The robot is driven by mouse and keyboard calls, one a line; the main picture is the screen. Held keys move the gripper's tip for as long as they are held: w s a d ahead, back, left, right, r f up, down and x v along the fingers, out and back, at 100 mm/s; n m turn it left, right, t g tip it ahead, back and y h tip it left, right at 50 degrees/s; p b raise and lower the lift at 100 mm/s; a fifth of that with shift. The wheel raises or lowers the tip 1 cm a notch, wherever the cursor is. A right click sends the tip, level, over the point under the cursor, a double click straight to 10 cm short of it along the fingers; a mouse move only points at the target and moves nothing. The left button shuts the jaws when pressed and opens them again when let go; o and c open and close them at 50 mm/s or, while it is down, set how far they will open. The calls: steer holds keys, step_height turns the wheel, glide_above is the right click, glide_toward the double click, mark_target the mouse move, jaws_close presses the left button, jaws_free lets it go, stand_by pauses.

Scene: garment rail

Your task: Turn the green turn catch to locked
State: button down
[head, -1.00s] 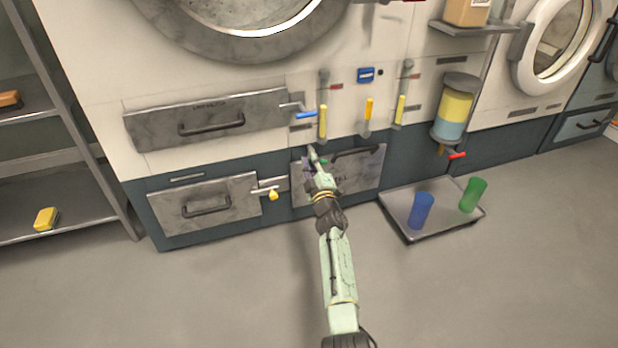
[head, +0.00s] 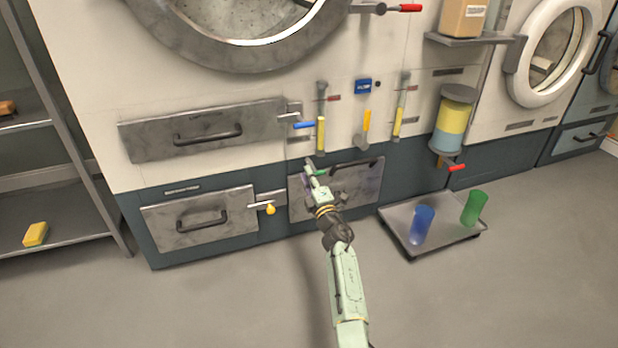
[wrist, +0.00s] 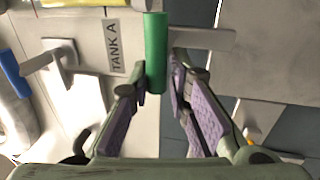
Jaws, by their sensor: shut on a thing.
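The green turn catch (wrist: 156,50) has a green grip on a grey bar, beside a "TANK A" label in the wrist view. Its grip stands upright in that picture, with its lower end between my fingertips. In the head view a bit of green (head: 321,172) shows at the upper left of the lower right grey panel. My gripper (wrist: 158,84) has purple-padded fingers and is shut on the green grip. In the head view my gripper (head: 312,170) is at that panel and hides most of the catch.
A blue-handled catch (head: 304,125) is just above, and a yellow-handled catch (head: 270,209) is at lower left. Yellow-handled levers (head: 321,133) hang above. A tray (head: 398,222) with a blue cup (head: 421,225) and a green cup (head: 474,208) is at right. The front floor is clear.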

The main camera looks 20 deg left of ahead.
steer(key=shift+w+d+r, duration=0.15)
steer(key=shift+w+d, duration=0.15)
steer(key=shift+d, duration=0.2)
steer(key=c, duration=1.8)
jaws_free()
steer(key=o, duration=0.3)
steer(key=shift+s+a, duration=0.15)
steer(key=shift+a, duration=0.15)
steer(key=shift+o, duration=0.2)
